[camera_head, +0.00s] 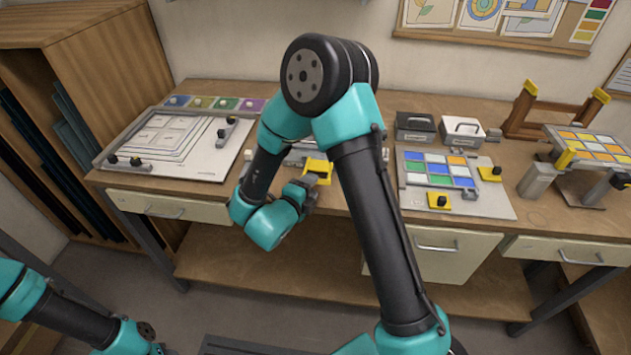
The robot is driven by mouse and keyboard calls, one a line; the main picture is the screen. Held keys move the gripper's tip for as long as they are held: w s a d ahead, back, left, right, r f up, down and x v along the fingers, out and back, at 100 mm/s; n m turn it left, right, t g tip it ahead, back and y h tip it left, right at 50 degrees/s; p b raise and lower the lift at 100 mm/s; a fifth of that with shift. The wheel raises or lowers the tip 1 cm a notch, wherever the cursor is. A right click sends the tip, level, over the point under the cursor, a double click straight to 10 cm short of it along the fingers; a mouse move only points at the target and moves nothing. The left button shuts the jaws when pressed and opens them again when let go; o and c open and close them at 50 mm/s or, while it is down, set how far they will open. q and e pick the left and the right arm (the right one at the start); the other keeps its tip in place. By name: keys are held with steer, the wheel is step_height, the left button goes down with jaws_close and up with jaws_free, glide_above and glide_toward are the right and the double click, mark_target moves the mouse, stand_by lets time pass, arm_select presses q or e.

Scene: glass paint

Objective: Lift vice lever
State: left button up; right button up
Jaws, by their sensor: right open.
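In the head view, a yellow block-like part (318,168) shows at the front of the bench, left of my right arm. It is joined to low grey metalwork, and I cannot tell for certain whether it is the vice lever. My right gripper (306,184) is open, just below and left of this yellow part. I cannot tell whether they touch. My right arm hides much of the bench behind it and part of the metalwork. My left arm shows at the lower left, but its gripper is out of the picture.
A white board with clamps (180,150) lies on the left of the bench. A coloured glass panel (438,168) sits on a board to the right, with two small boxes (462,131) behind. A tilted panel stand (590,150) is at the far right. Drawers (170,206) face the front.

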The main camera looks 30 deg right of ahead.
steer(key=shift+x, duration=1.55)
jaws_close()
